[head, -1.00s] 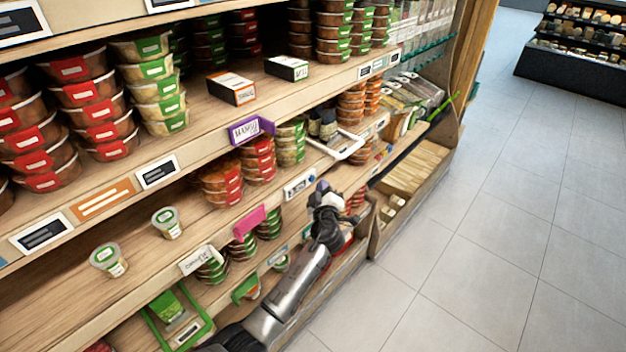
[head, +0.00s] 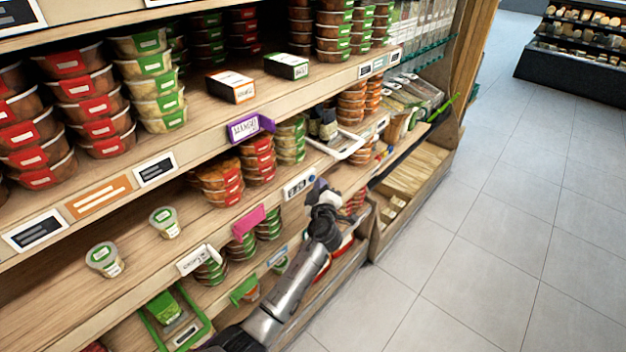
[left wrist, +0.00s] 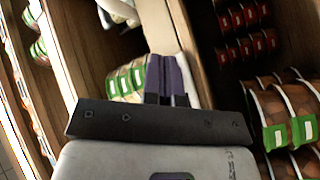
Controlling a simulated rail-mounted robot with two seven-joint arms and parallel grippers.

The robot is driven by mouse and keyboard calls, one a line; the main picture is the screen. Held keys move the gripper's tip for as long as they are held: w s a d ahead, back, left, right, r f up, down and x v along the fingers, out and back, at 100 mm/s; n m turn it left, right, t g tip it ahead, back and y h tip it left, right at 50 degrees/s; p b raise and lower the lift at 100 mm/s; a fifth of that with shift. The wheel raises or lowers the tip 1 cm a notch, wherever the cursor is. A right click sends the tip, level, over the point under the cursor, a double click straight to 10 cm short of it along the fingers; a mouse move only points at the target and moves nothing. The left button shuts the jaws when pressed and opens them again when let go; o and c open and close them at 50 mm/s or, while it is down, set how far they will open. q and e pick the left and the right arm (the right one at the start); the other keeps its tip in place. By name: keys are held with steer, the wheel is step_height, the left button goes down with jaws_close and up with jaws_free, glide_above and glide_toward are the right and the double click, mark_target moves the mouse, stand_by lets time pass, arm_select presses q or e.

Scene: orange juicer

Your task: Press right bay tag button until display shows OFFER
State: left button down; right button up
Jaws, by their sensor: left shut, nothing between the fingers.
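A small white electronic tag (head: 298,186) is on the front edge of the middle shelf in the head view. It shows dark characters that look like a price, too small to read surely. A small blue spot, perhaps its button, shows at its right end. My left gripper (head: 319,188) is just right of this tag, its fingertips close to the shelf edge; I cannot tell whether they touch it. In the left wrist view its purple-grey fingers (left wrist: 168,78) are shut and empty, pointing at the shelf. The tag cannot be made out there. My right gripper is not in view.
A white bracket frame (head: 345,146) juts from the shelf just above my gripper. A purple sign (head: 245,128) and a pink flag (head: 248,220) stick out on the left. Stacked tubs (head: 258,160) fill the shelf. The tiled floor (head: 480,240) at the right is clear.

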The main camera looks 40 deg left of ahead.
arm_select(q)
steer(key=shift+a+b, duration=0.4)
stand_by(0.4)
steer(key=shift+d, duration=0.1)
stand_by(0.3)
steer(key=shift+d+b, duration=0.65)
steer(key=shift+d, duration=0.1)
steer(key=d+b, duration=0.3)
steer(key=d, duration=0.2)
steer(key=shift+w, duration=0.1)
